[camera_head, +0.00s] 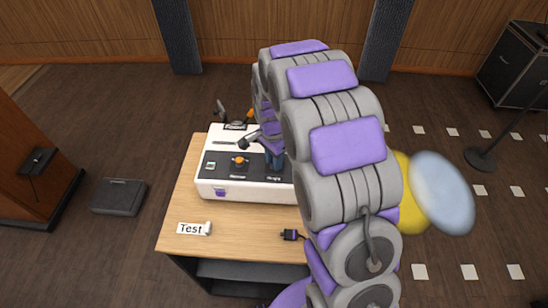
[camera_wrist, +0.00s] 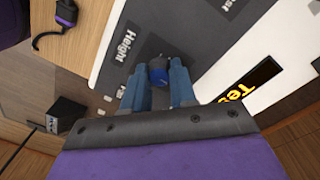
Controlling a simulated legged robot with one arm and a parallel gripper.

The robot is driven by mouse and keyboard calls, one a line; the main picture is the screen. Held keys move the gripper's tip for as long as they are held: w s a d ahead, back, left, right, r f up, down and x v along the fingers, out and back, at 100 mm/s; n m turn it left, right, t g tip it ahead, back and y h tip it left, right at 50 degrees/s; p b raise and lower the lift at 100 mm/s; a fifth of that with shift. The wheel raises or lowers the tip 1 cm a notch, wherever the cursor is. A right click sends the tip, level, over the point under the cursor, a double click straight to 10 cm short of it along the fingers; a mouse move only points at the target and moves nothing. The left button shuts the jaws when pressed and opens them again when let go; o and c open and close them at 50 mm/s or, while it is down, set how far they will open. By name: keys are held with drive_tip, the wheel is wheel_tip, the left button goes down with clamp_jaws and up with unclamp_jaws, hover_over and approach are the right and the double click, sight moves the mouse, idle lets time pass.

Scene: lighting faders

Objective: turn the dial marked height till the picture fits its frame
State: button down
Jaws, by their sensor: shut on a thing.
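A white box (camera_head: 245,190) with a dark top panel stands on the wooden table. The word Height is printed on the panel, seen in the wrist view (camera_wrist: 125,46). Beside the word is a dark dial with a blue end (camera_wrist: 158,72). My gripper (camera_wrist: 158,82) is shut on this dial, one blue finger on each side; the fingers hide part of it. In the head view my gripper (camera_head: 273,158) is over the panel's right part, partly hidden by my arm. A black display (camera_wrist: 250,80) shows orange letters, partly covered by my gripper; their fit cannot be told.
An orange knob (camera_head: 240,160) sits on the panel to the left of my gripper. A white card reading Test (camera_head: 194,229) and a small dark plug-like item (camera_head: 291,235) lie on the table (camera_head: 240,247). A dark case (camera_head: 118,196) is on the floor.

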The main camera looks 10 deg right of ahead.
sight(271, 167)
drive_tip(key=n+p, duration=0.2)
drive_tip(key=n, duration=0.1)
drive_tip(key=n+p, duration=0.2)
drive_tip(key=shift+r+n+p, duration=0.2)
drive_tip(key=shift+n+p, duration=0.1)
drive_tip(key=shift+n, duration=0.1)
drive_tip(key=n+p, duration=0.3)
drive_tip(key=n, duration=0.2)
drive_tip(key=shift+f+n+t, duration=0.1)
drive_tip(key=shift+n+t, duration=0.2)
drive_tip(key=shift+n, duration=0.1)
drive_tip(key=c, duration=0.9)
unclamp_jaws()
drive_tip(key=shift+f, duration=0.1)
wheel_tip(271, 167, up, 17)
drive_tip(key=a+p, duration=0.1)
drive_tip(key=p, duration=0.1)
drive_tip(key=shift+r, duration=0.2)
